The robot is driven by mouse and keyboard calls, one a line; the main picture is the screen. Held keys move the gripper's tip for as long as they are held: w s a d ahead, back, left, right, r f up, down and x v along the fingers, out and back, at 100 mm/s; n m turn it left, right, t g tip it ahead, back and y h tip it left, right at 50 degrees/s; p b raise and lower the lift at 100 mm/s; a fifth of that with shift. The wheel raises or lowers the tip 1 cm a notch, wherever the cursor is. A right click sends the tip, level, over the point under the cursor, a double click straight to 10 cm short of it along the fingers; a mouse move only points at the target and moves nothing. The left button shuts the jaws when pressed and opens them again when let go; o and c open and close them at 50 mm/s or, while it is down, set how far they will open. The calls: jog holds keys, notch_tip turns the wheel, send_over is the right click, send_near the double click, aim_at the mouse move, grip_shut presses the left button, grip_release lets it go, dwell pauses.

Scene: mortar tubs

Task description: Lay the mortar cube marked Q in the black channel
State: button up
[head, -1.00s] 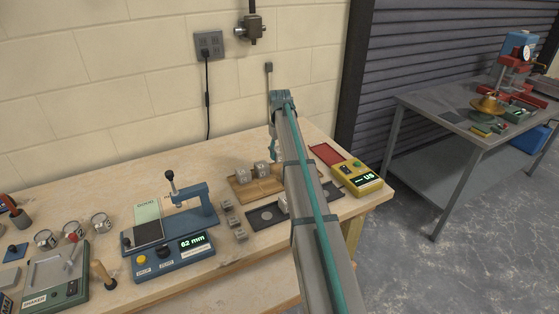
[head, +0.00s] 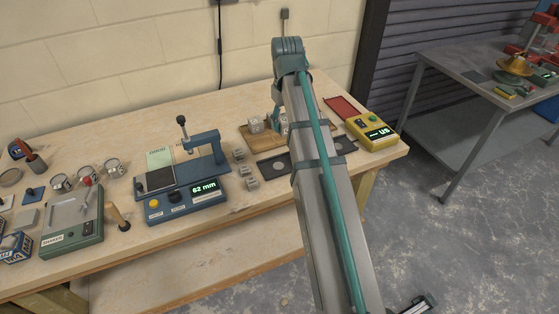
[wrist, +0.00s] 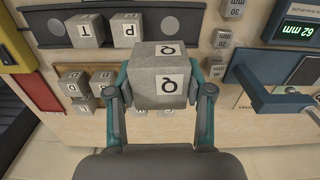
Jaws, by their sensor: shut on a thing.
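A grey mortar cube marked Q (wrist: 158,75) is between the two teal fingers of my gripper (wrist: 162,90) in the wrist view. The gripper is shut on it, and two of its faces with a Q label show. The black channel (head: 267,173) is a dark strip with a pale disc on the bench in the head view, partly hidden by my arm.
A wooden board with several small cubes (wrist: 76,81) lies near the held cube. Several loose cubes (head: 243,170) stand left of the channel. A blue gauge reading 62 mm (head: 196,196) is farther left. A yellow meter (head: 371,130) and red tray (head: 341,107) are at the right.

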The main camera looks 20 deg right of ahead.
jog(key=s+a+f, duration=0.2)
jog(key=s+a, duration=0.2)
jog(key=s, duration=0.9)
jog(key=p, duration=0.3)
send_over(278, 166)
jog(key=shift+m, duration=0.3)
jog(key=f, duration=0.5)
jog(key=s+f, duration=0.1)
jog(key=f, duration=0.2)
jog(key=shift+f, duration=0.25)
jog(key=shift+w+f, duration=0.55)
jog(key=shift+f, duration=0.3)
jog(key=shift+f+p, duration=0.45)
jog(key=shift+f, duration=0.9)
jog(key=shift+f, duration=0.2)
jog(key=o, duration=1.4)
jog(key=shift+r, duration=0.15)
